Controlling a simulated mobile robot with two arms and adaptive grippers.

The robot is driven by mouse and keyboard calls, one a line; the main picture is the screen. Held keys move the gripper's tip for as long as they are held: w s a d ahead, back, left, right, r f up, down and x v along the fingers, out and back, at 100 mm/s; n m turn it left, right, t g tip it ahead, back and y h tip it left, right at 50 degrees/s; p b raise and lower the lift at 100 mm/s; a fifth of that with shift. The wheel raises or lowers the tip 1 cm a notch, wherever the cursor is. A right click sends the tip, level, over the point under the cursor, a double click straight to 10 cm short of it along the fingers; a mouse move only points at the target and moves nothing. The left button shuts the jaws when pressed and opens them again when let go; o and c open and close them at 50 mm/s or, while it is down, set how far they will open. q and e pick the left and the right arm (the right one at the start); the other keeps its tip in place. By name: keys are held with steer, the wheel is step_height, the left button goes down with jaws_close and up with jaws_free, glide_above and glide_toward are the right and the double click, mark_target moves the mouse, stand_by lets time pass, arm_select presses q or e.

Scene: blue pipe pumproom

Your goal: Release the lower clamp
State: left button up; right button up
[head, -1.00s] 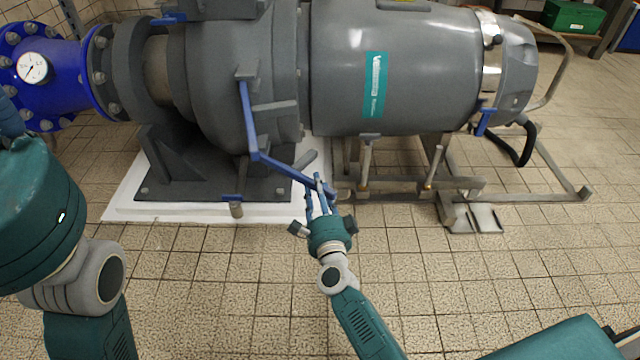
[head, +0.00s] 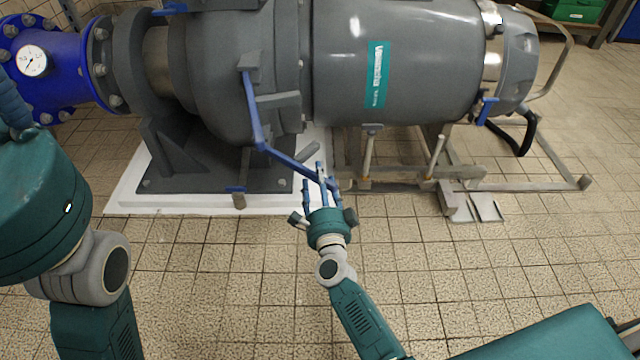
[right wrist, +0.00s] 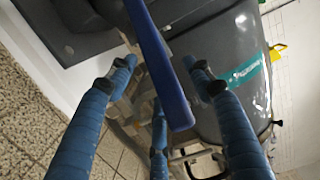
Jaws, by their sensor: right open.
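A long bent blue lever (head: 256,118) runs down the front of the grey pump housing. Its lower arm slants right toward the floor. I take it for the lower clamp's handle. My right gripper (head: 320,182) is at that arm's free end, its blue fingers open around it. In the right wrist view the lever (right wrist: 158,65) passes between the spread fingers of the gripper (right wrist: 160,92); I cannot tell whether they touch. My left gripper (head: 14,110) shows only partly at the left edge, with one ridged blue finger visible.
The grey pump (head: 400,60) fills the upper middle. A metal frame (head: 400,184) stands beneath. The tiled floor (head: 220,270) in front is open.

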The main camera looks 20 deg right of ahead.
steer(key=s+a, duration=0.1)
steer(key=s, duration=1.1)
steer(key=shift+a, duration=0.35)
steer(key=shift+w, duration=0.1)
